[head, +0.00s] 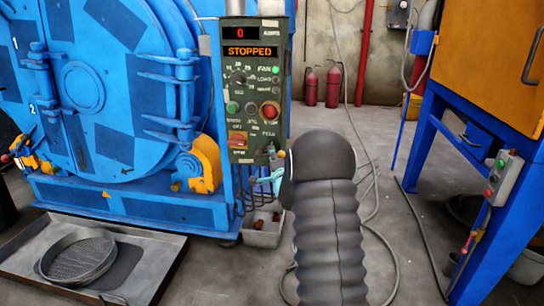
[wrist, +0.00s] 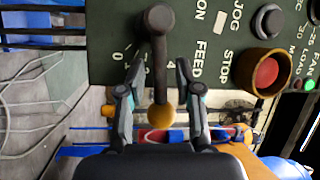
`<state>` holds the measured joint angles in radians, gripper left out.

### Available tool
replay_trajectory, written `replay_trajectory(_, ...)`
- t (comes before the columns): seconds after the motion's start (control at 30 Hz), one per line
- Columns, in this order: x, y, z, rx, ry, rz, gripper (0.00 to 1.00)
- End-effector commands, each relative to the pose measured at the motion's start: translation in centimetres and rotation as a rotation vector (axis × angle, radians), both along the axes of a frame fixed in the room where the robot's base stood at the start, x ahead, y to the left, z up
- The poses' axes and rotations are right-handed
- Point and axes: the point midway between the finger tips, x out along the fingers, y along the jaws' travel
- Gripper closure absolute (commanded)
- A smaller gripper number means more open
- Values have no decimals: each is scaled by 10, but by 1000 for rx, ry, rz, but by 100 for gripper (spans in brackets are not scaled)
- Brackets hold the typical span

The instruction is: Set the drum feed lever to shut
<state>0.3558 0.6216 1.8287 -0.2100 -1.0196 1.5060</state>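The drum feed lever (wrist: 157,60) has a dark shaft and a yellow ball knob (wrist: 161,116). It pivots on the dark green control panel (wrist: 105,62), next to the word FEED. In the wrist view it points down, between a 0 mark on its left and a 4 mark on its right. My gripper (wrist: 159,72) is open, with one finger on each side of the shaft. Gaps show between fingers and shaft. In the head view my gripper (head: 268,180) is at the panel's lower right, mostly hidden by my arm.
The panel's display (head: 250,51) reads STOPPED, and a green FAN light (head: 276,68) is lit. A red STOP button (wrist: 266,73) sits close to the lever. The blue drum machine (head: 110,100) stands left. A grey bin (head: 262,232) is below; a blue-framed orange cabinet (head: 500,60) stands right.

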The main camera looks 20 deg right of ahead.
Motion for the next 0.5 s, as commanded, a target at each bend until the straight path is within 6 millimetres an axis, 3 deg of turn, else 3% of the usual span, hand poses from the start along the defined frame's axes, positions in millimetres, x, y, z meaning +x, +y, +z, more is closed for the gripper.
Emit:
replay_trajectory(0.03,0,0,0,0,0,0,84)
replay_trajectory(0.1,0,0,0,0,0,0,100)
replay_trajectory(0.5,0,0,-2,11,-7,1,100)
